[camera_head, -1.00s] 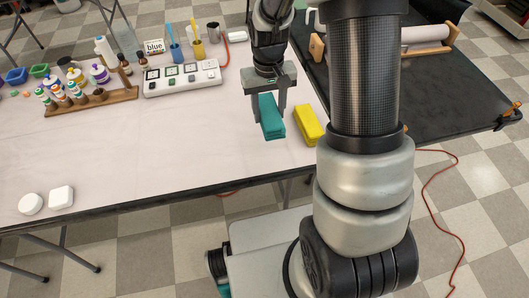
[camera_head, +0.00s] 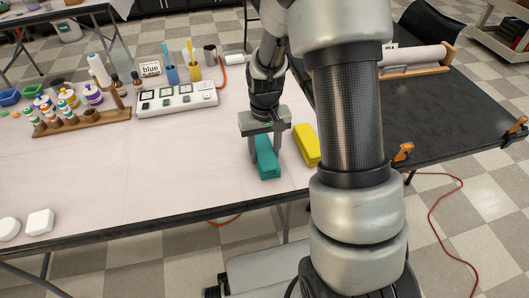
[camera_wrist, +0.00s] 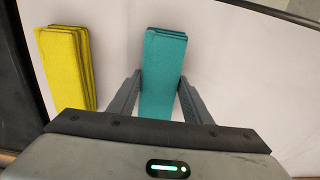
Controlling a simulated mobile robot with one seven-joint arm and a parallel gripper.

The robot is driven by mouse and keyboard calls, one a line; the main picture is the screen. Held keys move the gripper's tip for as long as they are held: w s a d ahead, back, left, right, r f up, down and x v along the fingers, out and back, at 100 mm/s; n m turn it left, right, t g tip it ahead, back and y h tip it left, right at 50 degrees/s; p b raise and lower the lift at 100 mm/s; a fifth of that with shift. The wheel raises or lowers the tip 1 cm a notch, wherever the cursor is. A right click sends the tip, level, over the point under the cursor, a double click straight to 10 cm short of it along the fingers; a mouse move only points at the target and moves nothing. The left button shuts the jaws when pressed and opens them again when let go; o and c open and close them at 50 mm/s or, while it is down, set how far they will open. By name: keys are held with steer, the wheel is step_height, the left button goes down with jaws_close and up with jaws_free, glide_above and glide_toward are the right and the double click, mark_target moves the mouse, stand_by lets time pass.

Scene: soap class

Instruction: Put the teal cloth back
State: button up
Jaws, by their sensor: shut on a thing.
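The teal cloth (camera_head: 268,160), a folded oblong stack, is between the two fingers of my gripper (camera_head: 267,150) in the head view. It stands out past the fingertips in the wrist view (camera_wrist: 164,60). My gripper (camera_wrist: 160,85) is shut on it, pointing down at the white tabletop (camera_head: 180,165). The cloth is at or just above the tabletop; I cannot tell whether it touches. The yellow cloth (camera_head: 306,145) lies to its right in the head view and to its left in the wrist view (camera_wrist: 68,65), with a gap between them.
A white block with several squares (camera_head: 176,97) stands behind and left of my gripper. A wooden rack of bottles (camera_head: 85,120) is farther left. Two white pieces (camera_head: 39,222) lie at the front left. A dark table (camera_head: 445,125) adjoins right. The tabletop left of my gripper is clear.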

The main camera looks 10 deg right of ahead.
steer(key=shift+f, duration=0.1)
steer(key=shift+f, duration=0.15)
steer(key=o, duration=1)
